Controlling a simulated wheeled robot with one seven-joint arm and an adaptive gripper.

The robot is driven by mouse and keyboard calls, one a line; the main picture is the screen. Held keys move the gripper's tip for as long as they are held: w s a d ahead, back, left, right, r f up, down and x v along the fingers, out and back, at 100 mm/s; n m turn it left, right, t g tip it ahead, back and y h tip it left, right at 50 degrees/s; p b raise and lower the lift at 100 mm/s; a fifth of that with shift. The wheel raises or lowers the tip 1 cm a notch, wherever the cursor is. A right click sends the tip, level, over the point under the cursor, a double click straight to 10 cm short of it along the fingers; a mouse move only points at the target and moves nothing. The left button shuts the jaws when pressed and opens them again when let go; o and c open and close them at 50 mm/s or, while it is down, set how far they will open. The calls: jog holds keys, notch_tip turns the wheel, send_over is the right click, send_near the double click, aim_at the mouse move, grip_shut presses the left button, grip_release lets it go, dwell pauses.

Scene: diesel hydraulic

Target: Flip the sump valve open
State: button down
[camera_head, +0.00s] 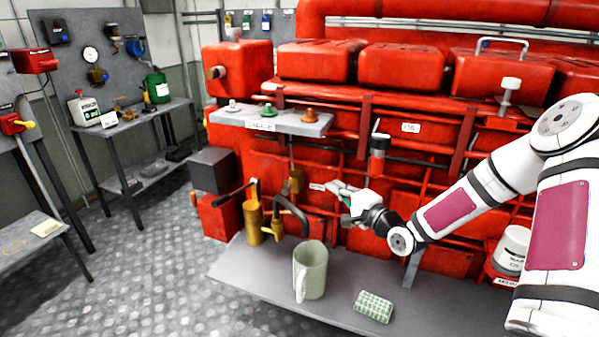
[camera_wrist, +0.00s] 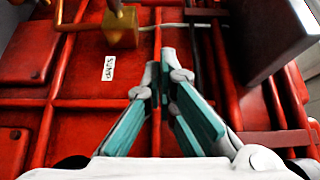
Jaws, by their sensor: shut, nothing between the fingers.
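The sump valve is a small brass block (camera_head: 296,179) on the red engine side, with a stem rising from it. In the wrist view its brass body (camera_wrist: 121,28) is at the upper left, its lever partly cut off by the top edge. A white label (camera_wrist: 109,68), apparently reading "SUMP", is beside it. My gripper (camera_head: 328,187) is shut and empty, just right of the valve in the head view. In the wrist view my gripper (camera_wrist: 161,68) has its teal-padded fingers together, in front of the red panel and apart from the valve. Whether the fingertips touch the panel cannot be told.
A grey bench (camera_head: 240,266) below holds a pale green mug (camera_head: 314,270) and a green checkered block (camera_head: 374,306). A dark box (camera_wrist: 258,35) is at the wrist view's upper right.

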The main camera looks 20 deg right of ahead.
aim_at(288, 172)
jog(key=shift+w, duration=0.1)
jog(key=s+a+x, duration=0.1)
jog(key=a+x, duration=0.1)
jog(key=x, duration=1)
jog(key=shift+w+a, duration=0.25)
jog(key=shift+a, duration=0.25)
jog(key=shift+a, duration=0.1)
jog(key=shift+w+a+r+g, duration=0.15)
jog(key=shift+g, duration=0.15)
